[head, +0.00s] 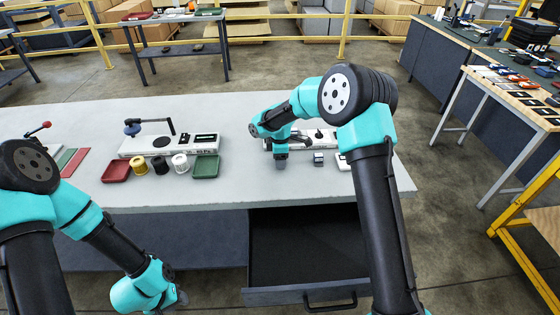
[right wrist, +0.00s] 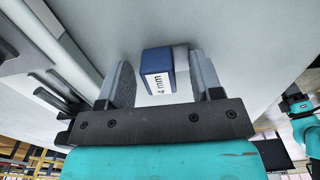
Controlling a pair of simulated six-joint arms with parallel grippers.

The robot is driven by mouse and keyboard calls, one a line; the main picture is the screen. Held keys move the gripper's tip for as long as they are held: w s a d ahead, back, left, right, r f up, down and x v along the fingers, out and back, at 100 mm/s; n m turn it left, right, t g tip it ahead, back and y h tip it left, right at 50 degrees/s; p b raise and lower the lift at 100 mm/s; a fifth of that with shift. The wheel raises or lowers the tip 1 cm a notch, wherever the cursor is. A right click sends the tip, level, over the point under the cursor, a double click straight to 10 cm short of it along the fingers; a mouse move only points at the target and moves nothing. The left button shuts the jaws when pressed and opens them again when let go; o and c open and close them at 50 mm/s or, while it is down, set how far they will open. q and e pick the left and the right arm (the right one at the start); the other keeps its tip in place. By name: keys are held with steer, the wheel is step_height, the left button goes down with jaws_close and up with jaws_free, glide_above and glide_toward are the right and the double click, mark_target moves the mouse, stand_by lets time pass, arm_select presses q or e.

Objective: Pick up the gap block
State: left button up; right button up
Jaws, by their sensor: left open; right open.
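In the right wrist view, a small blue and pale grey block (right wrist: 157,70) marked "4 mm", seemingly the gap block, lies on the table between the two fingers of my right gripper. The fingers are open, with a gap visible on the left side of the block; the right finger is close to it, and I cannot tell whether it touches. In the head view, my right gripper (head: 281,165) points down at the table, and its fingers hide that block. My left gripper (head: 178,298) hangs low in front of the table, open and empty as far as it shows.
A small grey block (head: 318,158) and a white item (head: 342,162) stand right of my right gripper. A long fixture (head: 310,138) lies behind. Red (head: 116,172) and green (head: 206,167) trays and spools stand left. A drawer (head: 300,245) is open below.

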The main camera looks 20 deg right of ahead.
steer(key=shift+c, duration=0.2)
steer(key=c, duration=1)
steer(key=shift+r, duration=0.15)
steer(key=shift+r, duration=1.2)
steer(key=s+a, duration=0.1)
steer(key=s, duration=0.4)
steer(key=s+a+r, duration=0.1)
steer(key=s+a, duration=0.1)
steer(key=s, duration=0.3)
steer(key=s+a+r, duration=0.1)
steer(key=s, duration=0.4)
steer(key=shift+s+a+r, duration=0.2)
